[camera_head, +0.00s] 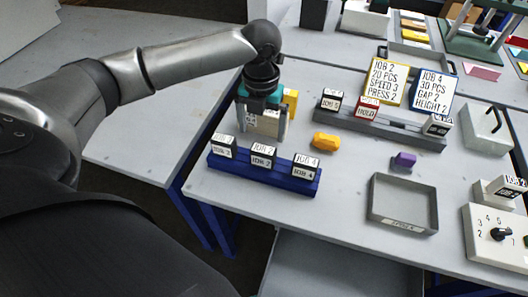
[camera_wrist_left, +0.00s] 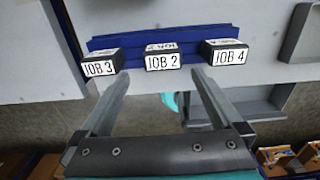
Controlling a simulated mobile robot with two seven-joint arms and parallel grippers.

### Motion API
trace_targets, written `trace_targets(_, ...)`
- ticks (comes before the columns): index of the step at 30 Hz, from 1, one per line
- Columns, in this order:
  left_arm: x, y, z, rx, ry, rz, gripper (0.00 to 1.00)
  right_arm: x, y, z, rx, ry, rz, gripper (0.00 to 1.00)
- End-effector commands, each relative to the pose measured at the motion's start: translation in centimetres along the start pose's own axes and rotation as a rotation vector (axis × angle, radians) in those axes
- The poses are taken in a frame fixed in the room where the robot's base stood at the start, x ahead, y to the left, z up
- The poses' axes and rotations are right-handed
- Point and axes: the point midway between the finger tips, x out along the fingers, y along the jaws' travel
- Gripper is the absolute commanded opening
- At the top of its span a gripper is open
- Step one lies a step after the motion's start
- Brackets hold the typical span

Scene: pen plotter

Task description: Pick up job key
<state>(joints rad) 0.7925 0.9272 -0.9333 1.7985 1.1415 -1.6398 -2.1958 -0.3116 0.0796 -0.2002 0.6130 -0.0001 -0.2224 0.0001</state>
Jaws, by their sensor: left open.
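Three black job keys with white labels stand in a blue rack (camera_head: 262,178): JOB 3 (camera_head: 223,147) on the left, JOB 2 (camera_head: 263,157) in the middle and JOB 4 (camera_head: 305,167) on the right. My left gripper (camera_head: 263,138) is open, behind the rack in the head view. In the left wrist view its fingers (camera_wrist_left: 160,78) point toward the rack (camera_wrist_left: 190,35), with the JOB 2 key (camera_wrist_left: 163,60) in line with the gap. JOB 3 (camera_wrist_left: 101,66) is near the left fingertip and JOB 4 (camera_wrist_left: 225,54) beyond the right one. My right gripper is out of view.
A grey rack (camera_head: 395,132) behind holds a JOB 1 key (camera_head: 329,100), a red HOLD key (camera_head: 367,107) and another key (camera_head: 437,125). JOB 2 (camera_head: 386,82) and JOB 4 (camera_head: 433,92) cards stand behind.

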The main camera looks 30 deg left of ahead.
Motion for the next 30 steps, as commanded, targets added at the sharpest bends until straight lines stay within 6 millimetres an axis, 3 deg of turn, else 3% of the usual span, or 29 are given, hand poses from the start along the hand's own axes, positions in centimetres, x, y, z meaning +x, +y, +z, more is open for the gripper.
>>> trace_targets(3, 2.0, 0.0, 0.0, 0.000, 0.001, 0.000, 1.00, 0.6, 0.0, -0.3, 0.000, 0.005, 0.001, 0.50)
trace_targets(11, 3.5, -0.1, 0.0, 0.001, -0.001, 0.001, 1.00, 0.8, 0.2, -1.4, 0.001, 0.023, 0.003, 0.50)
trace_targets(21, 8.0, -0.4, -0.3, -0.001, 0.001, 0.002, 1.00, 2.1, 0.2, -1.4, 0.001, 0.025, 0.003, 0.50)
trace_targets(28, 8.2, -0.4, -0.3, 0.001, -0.003, 0.001, 1.00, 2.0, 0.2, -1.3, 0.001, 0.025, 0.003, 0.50)
trace_targets(30, 8.2, -0.4, -0.3, 0.001, -0.002, 0.001, 0.94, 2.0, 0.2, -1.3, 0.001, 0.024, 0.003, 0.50)
